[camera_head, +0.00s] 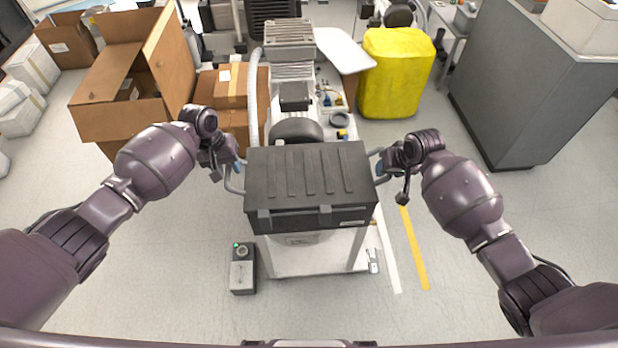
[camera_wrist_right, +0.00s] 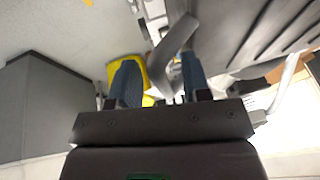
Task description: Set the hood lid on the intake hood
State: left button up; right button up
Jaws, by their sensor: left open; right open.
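The hood lid (camera_head: 308,172) is a dark grey ribbed cover with two latches at its front edge and a grey handle on each side. It appears level on top of a dark body, likely the intake hood (camera_head: 315,220), whose front shows below; I cannot tell whether it is fully seated. My left gripper (camera_head: 234,168) is open at the left handle. My right gripper (camera_head: 383,165) is open at the right handle. In the right wrist view, the blue fingers are apart, with the grey handle (camera_wrist_right: 174,55) between or just beyond them; contact is unclear.
A white cart (camera_head: 310,262) stands under the hood, with a small grey control box (camera_head: 243,268) on the floor at left. Behind are cardboard boxes (camera_head: 125,85), a compressor (camera_head: 290,45) and a yellow container (camera_head: 395,75). A grey cabinet (camera_head: 530,80) stands at right.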

jog(key=shift+r, duration=0.15)
pick_arm(q)
notch_tip(320, 180, up, 11)
jog(key=a, duration=0.2)
pick_arm(e)
jog(key=v, duration=1.1)
jog(key=shift+s+r, duration=0.2)
jog(key=shift+r, duration=0.15)
pick_arm(q)
jog(key=shift+w+r, duration=0.1)
pick_arm(e)
jog(key=shift+d, duration=0.1)
